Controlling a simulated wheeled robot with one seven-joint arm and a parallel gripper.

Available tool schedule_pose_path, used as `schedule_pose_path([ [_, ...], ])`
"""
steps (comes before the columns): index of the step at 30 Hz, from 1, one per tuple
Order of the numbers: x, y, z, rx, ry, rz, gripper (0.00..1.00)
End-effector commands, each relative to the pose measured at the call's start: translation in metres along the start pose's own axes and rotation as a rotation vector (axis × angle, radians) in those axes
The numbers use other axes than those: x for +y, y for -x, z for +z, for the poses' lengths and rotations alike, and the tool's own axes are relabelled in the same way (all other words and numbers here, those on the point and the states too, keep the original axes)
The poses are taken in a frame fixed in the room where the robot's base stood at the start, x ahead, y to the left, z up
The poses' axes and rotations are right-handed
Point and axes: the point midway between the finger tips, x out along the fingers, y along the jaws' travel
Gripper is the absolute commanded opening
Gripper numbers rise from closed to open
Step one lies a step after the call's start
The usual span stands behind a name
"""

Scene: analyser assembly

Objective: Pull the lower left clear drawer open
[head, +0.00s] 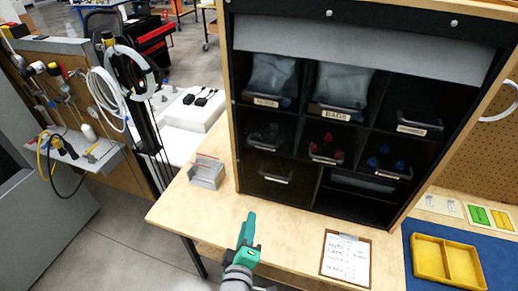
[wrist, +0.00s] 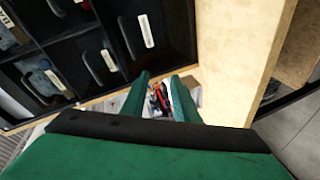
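The lower left clear drawer (head: 268,188) is in the bottom left compartment of the black cabinet (head: 318,207). It looks dark and see-through, with a pale handle (head: 275,178) on its front. It appears flush with the cabinet, so shut. My green gripper (head: 249,222) is over the table in front of and below this drawer, apart from it. In the wrist view the two fingers (wrist: 163,88) stand apart with nothing held between them. A dark drawer with a pale handle (wrist: 146,30) shows above the fingers there; it is probably the lower left one.
Other drawers fill the cabinet, such as one with red-capped items (head: 327,148). A small grey holder (head: 207,173) stands left of the cabinet. A clipboard (head: 346,258) and a yellow tray (head: 447,261) lie to the right. The wooden table (head: 205,215) is clear before the drawer.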

Motion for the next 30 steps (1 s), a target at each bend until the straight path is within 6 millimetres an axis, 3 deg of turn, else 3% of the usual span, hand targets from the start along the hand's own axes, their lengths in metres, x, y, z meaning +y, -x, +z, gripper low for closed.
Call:
schedule_pose_path([
  [1, 0.017, -0.009, -0.011, -0.007, 0.037, 0.018, 0.27],
  [6, 0.062, -0.027, -0.035, -0.064, 0.168, 0.048, 0.27],
  [15, 0.136, -0.034, -0.071, -0.164, 0.327, 0.072, 0.27],
  [24, 0.161, -0.033, -0.081, -0.205, 0.376, 0.066, 0.27],
  [30, 0.163, -0.054, -0.077, -0.208, 0.377, 0.065, 0.27],
])
